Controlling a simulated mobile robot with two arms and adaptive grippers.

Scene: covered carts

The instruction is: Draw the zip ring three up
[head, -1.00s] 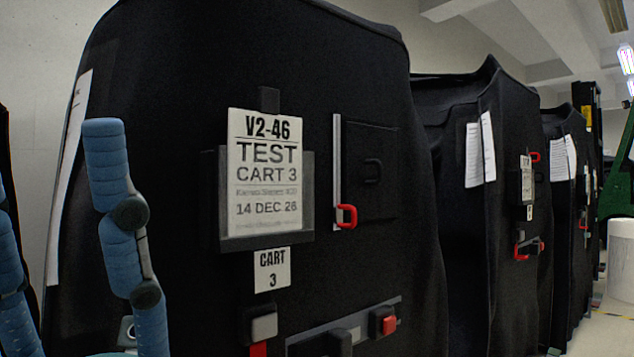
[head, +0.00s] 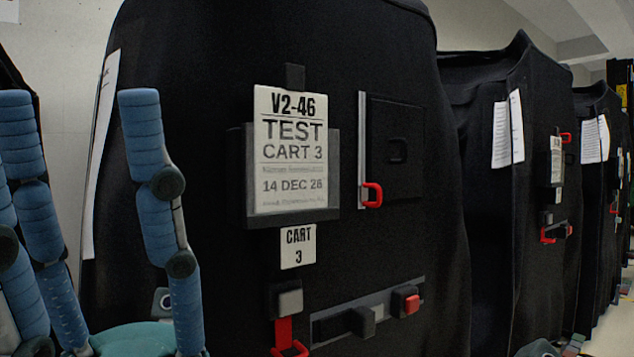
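A red zip ring (head: 372,194) hangs at the lower end of a pale vertical zip strip (head: 362,140) on the black cover of cart 3 (head: 225,80). The strip runs up along the left edge of a dark flap (head: 395,150). My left gripper (head: 82,98) stands at the lower left with its blue padded fingers pointing up. The fingers are spread and nothing shows between them. It is left of the zip ring and apart from it. My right gripper is not recognisable in view.
A sign in a dark holder (head: 235,190) and a small cart tag (head: 298,246) are left of the zip. Below are a grey buckle (head: 289,301) with a red strap and a panel with a red button (head: 406,301). More covered carts (head: 540,90) stand to the right.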

